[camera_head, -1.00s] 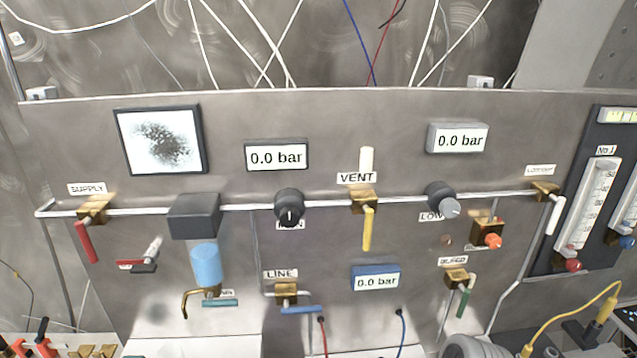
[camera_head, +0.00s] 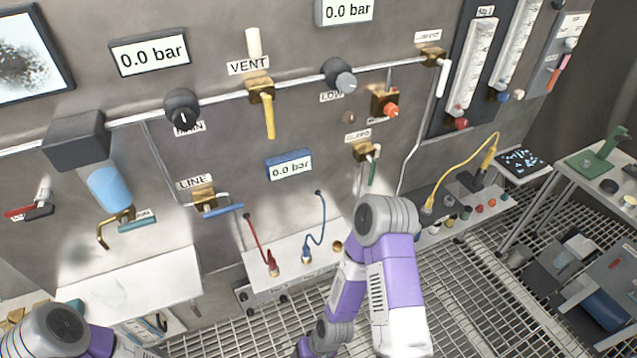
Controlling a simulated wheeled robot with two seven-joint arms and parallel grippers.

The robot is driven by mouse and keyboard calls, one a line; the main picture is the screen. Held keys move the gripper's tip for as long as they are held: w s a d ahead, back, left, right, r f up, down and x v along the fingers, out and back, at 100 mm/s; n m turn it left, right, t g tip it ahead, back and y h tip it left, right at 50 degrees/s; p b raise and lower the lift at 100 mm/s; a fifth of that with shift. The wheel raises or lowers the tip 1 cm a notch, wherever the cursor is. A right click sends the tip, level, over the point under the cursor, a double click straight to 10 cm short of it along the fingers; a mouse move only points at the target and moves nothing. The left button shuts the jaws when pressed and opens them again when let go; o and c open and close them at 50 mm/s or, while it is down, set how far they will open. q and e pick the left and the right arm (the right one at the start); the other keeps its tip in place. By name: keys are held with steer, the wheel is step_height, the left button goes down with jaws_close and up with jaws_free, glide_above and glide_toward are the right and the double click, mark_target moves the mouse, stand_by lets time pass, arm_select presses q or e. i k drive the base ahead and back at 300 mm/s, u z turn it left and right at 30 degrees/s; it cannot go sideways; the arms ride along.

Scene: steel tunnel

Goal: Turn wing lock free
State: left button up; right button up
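I cannot pick out a wing lock for certain among the small fittings on the steel panel (camera_head: 230,150). The MAIN knob (camera_head: 182,110) is black with a white mark, and the LOW knob (camera_head: 340,76) has a grey face. An orange knob (camera_head: 391,110) sits on a brass block at the right of the panel. The yellow VENT lever (camera_head: 269,118) hangs down, and the blue LINE lever (camera_head: 223,210) lies nearly level. My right arm stands folded in the lower middle and my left arm shows at the bottom left. Neither gripper can be made out.
Red and blue leads (camera_head: 321,225) plug into a white-topped box below the panel. A yellow cable (camera_head: 465,150) runs at the right. A workbench (camera_head: 577,165) with a green tool stands far right. The grated floor (camera_head: 470,300) is partly open between them.

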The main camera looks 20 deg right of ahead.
mark_target(38, 210)
steer(key=z, duration=2.25)
steer(key=k, duration=1.2)
steer(key=u, duration=1.8)
